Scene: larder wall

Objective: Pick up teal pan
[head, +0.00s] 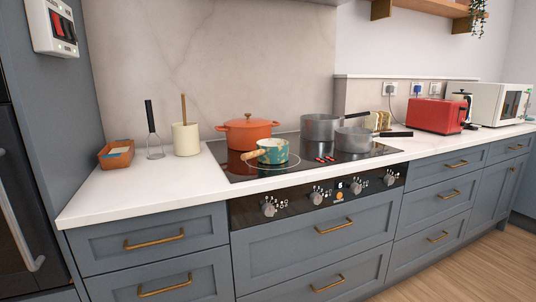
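The teal pan (273,151) is small, with a light wooden handle (254,154) that points to the left and toward the front. It stands upright on the black hob, near the front left, in front of the orange pot. My gripper is not in view.
On the hob (240,177) stand an orange lidded pot (247,133) and two grey pans (320,127), (353,140). Left are a cream utensil jar (186,139), a whisk (153,130) and a brown basket (116,154). A red toaster (437,115) and white microwave (497,102) stand right. The front-left worktop is clear.

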